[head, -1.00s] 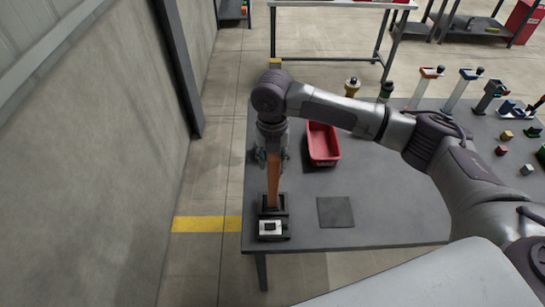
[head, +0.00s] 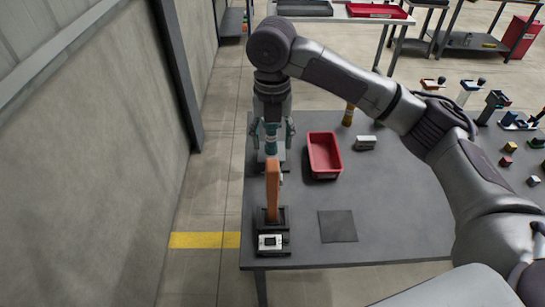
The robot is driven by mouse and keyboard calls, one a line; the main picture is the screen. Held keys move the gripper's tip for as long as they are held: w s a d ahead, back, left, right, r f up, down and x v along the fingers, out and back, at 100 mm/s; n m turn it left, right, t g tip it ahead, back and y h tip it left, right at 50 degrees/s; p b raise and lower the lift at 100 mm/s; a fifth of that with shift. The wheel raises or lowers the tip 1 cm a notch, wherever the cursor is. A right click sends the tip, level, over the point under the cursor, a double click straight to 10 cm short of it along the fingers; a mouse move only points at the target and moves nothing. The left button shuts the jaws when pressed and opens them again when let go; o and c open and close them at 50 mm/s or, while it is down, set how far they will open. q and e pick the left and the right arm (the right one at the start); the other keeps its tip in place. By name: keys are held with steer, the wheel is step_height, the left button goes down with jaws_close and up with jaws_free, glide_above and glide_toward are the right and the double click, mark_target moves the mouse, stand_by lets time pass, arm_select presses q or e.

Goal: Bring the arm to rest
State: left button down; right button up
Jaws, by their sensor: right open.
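My right arm reaches in from the right and bends down over the table's left side. My right gripper (head: 271,148) points down, open, behind and above the top of an upright orange-brown post (head: 273,192). No object shows between its fingers, though the post's top partly hides the area below. The post stands in a small black base with a white block (head: 270,242) at the table's front left. My left gripper is not in view.
A red bin (head: 324,172) sits right of the gripper on the grey table (head: 385,205). A dark square mat (head: 337,226) lies in front. A grey-white block (head: 365,143) is right of the bin. Small coloured blocks and tools stand at the right. A wall is at left.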

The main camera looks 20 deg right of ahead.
steer(key=shift+r, duration=0.8)
